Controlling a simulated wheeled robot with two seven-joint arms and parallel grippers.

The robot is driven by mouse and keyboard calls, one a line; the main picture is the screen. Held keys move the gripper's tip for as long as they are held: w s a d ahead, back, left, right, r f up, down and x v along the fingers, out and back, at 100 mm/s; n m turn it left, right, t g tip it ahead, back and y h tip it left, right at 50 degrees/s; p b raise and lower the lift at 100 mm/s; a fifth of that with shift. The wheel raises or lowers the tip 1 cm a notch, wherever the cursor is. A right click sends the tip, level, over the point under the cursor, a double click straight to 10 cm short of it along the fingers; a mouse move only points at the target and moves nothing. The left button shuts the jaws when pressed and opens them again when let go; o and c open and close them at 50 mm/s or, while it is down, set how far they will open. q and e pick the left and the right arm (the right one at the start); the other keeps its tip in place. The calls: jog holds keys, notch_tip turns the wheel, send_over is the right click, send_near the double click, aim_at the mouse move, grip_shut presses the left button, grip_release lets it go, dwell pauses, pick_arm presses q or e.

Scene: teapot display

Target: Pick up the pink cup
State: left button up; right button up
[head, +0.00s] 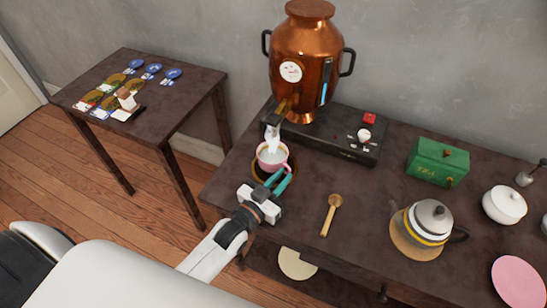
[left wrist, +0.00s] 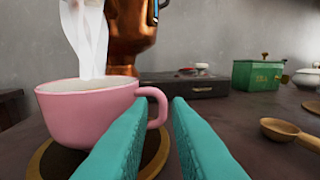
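The pink cup (head: 283,165) stands upright on a round dark coaster (head: 260,172) with a golden rim, under the spout of the copper urn. It has a white inside and fills the left of the left wrist view (left wrist: 85,118). A white stream or steam shows between spout and cup. My left gripper (head: 278,182) is at the cup's near right side. Its teal fingers (left wrist: 160,104) are apart, with the cup's handle (left wrist: 163,98) at the gap between the fingertips. The handle does not look clamped. My right gripper is not in view.
The copper urn (head: 307,55) stands on a black base (head: 330,135) behind the cup. A wooden spoon (head: 331,215), a teapot (head: 430,218), a green tea box (head: 437,163) and a white lidded pot (head: 504,205) are to the right. A side table (head: 160,110) with cards is at left.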

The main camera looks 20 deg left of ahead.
pick_arm(q)
jog(key=shift+w+d, duration=0.15)
jog(key=shift+w, duration=0.5)
jog(key=x, duration=0.3)
jog(key=shift+w+d, duration=0.25)
jog(key=shift+w, duration=0.05)
jog(key=shift+w+d, duration=0.1)
jog(key=shift+w, duration=0.25)
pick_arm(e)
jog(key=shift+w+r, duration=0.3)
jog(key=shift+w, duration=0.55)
pick_arm(q)
jog(key=shift+c, duration=0.4)
grip_shut()
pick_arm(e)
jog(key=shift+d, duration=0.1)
